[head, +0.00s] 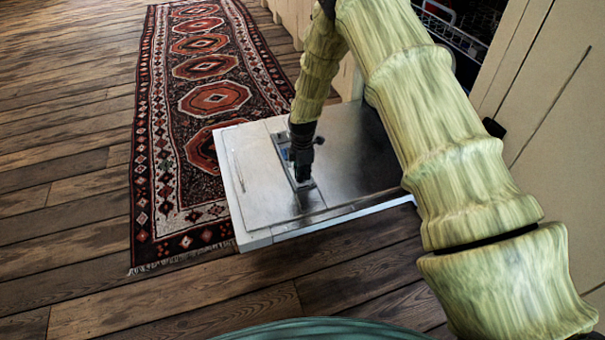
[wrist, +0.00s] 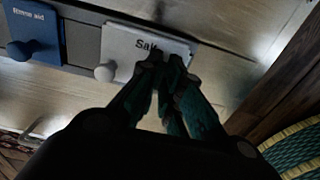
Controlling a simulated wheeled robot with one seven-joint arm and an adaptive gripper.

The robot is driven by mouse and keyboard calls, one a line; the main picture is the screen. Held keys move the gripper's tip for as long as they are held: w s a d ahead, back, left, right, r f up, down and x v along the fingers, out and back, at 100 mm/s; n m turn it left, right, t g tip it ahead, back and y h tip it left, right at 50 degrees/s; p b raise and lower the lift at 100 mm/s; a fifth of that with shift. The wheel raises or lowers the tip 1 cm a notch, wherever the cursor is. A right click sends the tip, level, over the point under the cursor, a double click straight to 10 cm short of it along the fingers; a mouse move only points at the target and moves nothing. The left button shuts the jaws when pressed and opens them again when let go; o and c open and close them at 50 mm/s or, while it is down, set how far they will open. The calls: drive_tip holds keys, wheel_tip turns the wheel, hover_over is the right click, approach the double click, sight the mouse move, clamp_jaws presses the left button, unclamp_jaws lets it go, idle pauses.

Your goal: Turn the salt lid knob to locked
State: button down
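The salt lid (wrist: 130,50) is a pale grey-white square marked "Sal", its last letter hidden behind my fingers. A pale round knob (wrist: 104,73) sticks out at its lower left corner. My gripper (wrist: 167,60) is over the right part of the lid, to the right of the knob and apart from it. Its dark fingers come together at the tips with nothing seen between them. In the head view my gripper (head: 303,180) points down at the panel on the open dishwasher door (head: 350,145). I cannot tell whether the fingertips touch the lid.
A blue rinse aid lid (wrist: 36,32) with its own blue knob (wrist: 18,50) lies left of the salt lid on the same dark strip. A patterned runner rug (head: 200,100) lies on the wooden floor beside the door. A cabinet front (head: 555,110) stands at right.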

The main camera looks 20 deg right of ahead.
drive_tip(key=shift+r+m+p, duration=0.2)
drive_tip(key=shift+m+p, duration=0.1)
drive_tip(key=shift+p, duration=0.45)
drive_tip(key=shift+r+m+p, duration=0.1)
drive_tip(key=shift+m+p, duration=0.4)
drive_tip(key=shift+p, duration=0.5)
drive_tip(key=shift+s+m+p, duration=0.1)
drive_tip(key=shift+m+p, duration=0.6)
drive_tip(key=shift+p, duration=0.45)
drive_tip(key=m+p, duration=0.4)
drive_tip(key=p, duration=0.1)
drive_tip(key=shift+s, duration=0.1)
drive_tip(key=m+p, duration=0.4)
drive_tip(key=m, duration=0.1)
drive_tip(key=shift+a+m, duration=0.15)
drive_tip(key=shift+m, duration=0.15)
drive_tip(key=m, duration=0.1)
drive_tip(key=m+p, duration=0.1)
drive_tip(key=m, duration=0.1)
drive_tip(key=m+p, duration=0.1)
drive_tip(key=m, duration=0.1)
drive_tip(key=shift+a+f, duration=0.1)
drive_tip(key=shift+f, duration=0.2)
drive_tip(key=shift+s+m, duration=0.1)
drive_tip(key=shift+m, duration=0.2)
drive_tip(key=c, duration=1.6)
unclamp_jaws()
